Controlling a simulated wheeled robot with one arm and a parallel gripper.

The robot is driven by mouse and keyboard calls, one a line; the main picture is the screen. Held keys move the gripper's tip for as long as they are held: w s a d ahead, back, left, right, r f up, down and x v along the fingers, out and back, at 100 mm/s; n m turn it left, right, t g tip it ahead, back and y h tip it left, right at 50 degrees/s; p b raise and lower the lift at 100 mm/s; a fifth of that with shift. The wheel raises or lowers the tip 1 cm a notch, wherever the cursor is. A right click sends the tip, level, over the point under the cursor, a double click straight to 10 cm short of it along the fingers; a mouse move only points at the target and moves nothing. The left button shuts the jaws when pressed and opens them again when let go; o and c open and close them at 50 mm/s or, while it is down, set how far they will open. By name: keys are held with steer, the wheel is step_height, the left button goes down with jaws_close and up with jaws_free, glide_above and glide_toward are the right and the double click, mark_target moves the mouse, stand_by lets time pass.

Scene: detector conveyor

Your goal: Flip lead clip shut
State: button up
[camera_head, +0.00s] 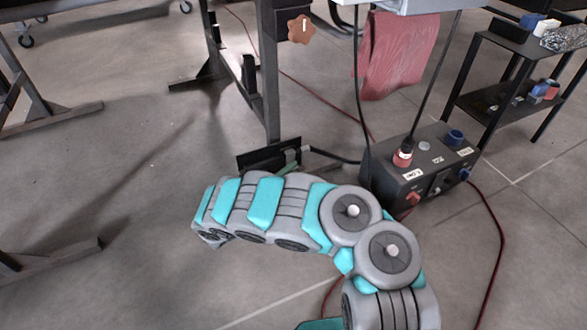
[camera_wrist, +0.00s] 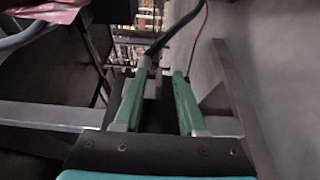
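My gripper (camera_wrist: 161,73) shows in the wrist view as two green fingers on a black mount, standing apart. A dark lead (camera_wrist: 175,33) runs down from the top to the finger ends. A small grey piece (camera_wrist: 153,88) shows between the fingers, nearer the left one; I cannot tell whether they touch it. No lead clip can be made out clearly. In the head view, a black lead (camera_head: 335,157) runs from the black box (camera_head: 425,165) towards a dark plate with a bit of green beside the stand's foot. My arm partly hides that spot.
A dark metal stand (camera_head: 268,75) rises just beyond my arm. A red sheet (camera_head: 398,50) hangs behind the black box. A shelf cart (camera_head: 500,75) stands at the right. A red cable (camera_head: 497,250) lies on the floor. Open floor (camera_head: 130,200) is at the left.

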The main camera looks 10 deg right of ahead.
steer(key=v, duration=0.6)
steer(key=shift+p, duration=0.4)
